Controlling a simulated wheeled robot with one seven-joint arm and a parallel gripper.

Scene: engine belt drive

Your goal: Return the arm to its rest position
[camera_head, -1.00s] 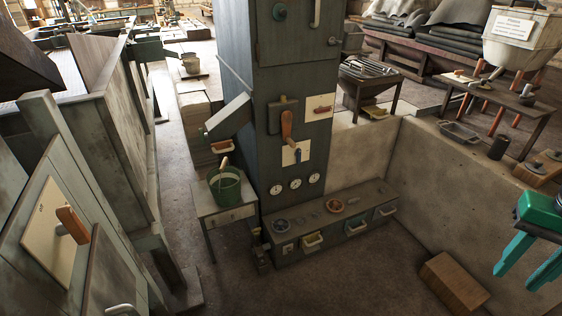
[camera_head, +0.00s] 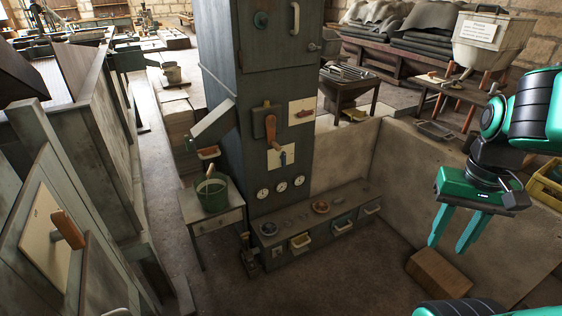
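My gripper (camera_head: 453,246) is at the right of the head view, with its two teal fingers pointing down. The fingers are apart and nothing shows between them. My arm comes in from the right edge, bent above the gripper. The gripper hangs in front of the low stone wall, and in the picture its fingertips lie just above a brown wooden block (camera_head: 438,272) on the floor. I cannot tell the gap between them.
A tall grey cabinet (camera_head: 265,90) with an orange-brown lever stands at the centre. A low bench (camera_head: 300,228) with dials and drawers is at its foot. A green bucket (camera_head: 212,193) sits on a small table. Open floor lies in front.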

